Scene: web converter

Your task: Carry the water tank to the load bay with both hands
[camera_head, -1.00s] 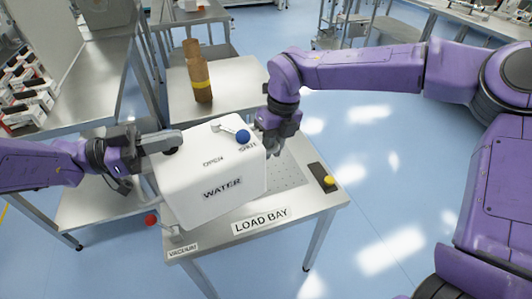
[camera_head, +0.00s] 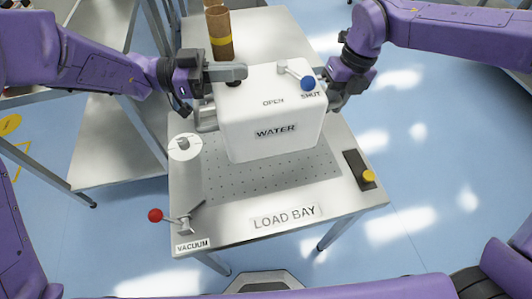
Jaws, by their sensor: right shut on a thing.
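The white water tank (camera_head: 262,108), marked WATER, OPEN and SHUT, is upright at the back of the load bay table (camera_head: 345,197). A blue-knobbed lever (camera_head: 308,83) is on its top. I cannot tell whether its base touches the perforated plate (camera_head: 215,182). My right gripper (camera_head: 336,98) is shut at the tank's right side, its fingertips partly hidden by the tank. My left gripper (camera_head: 222,92) is at the upper left side, fingers apart, one grey finger across the top edge near a dark cap. The tank's left handle (camera_head: 206,116) is partly hidden.
A red-knobbed vacuum lever (camera_head: 156,215) is at the table's front left. A white round part (camera_head: 185,147) is left of the plate, and a black box with a yellow button (camera_head: 369,176) is at right. The plate's front is bare.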

